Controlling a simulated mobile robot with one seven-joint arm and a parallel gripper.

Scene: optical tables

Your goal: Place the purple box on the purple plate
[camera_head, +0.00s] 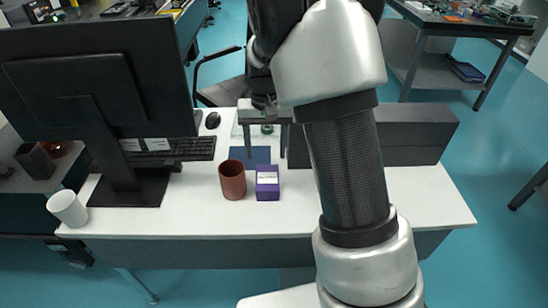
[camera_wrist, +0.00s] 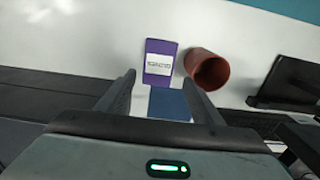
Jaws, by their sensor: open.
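The purple box (camera_head: 267,188) with a white label stands on the white desk, just right of a brown-red cup. It also shows in the wrist view (camera_wrist: 158,76), beyond my fingertips and roughly between them. I see no clearly purple plate; a flat blue square (camera_head: 240,154) lies behind the box, partly hidden by my gripper. That square also shows between my fingers in the wrist view (camera_wrist: 170,104). My gripper (camera_head: 264,153) is open and empty, above the blue square and behind the box.
The brown-red cup (camera_head: 232,181) stands close beside the box. A monitor (camera_head: 100,85), keyboard (camera_head: 175,151) and mouse (camera_head: 212,120) are on the left, with a white cup (camera_head: 68,208) at the left edge. A long dark box (camera_head: 415,135) is on the right. The front right desk (camera_head: 435,207) is clear.

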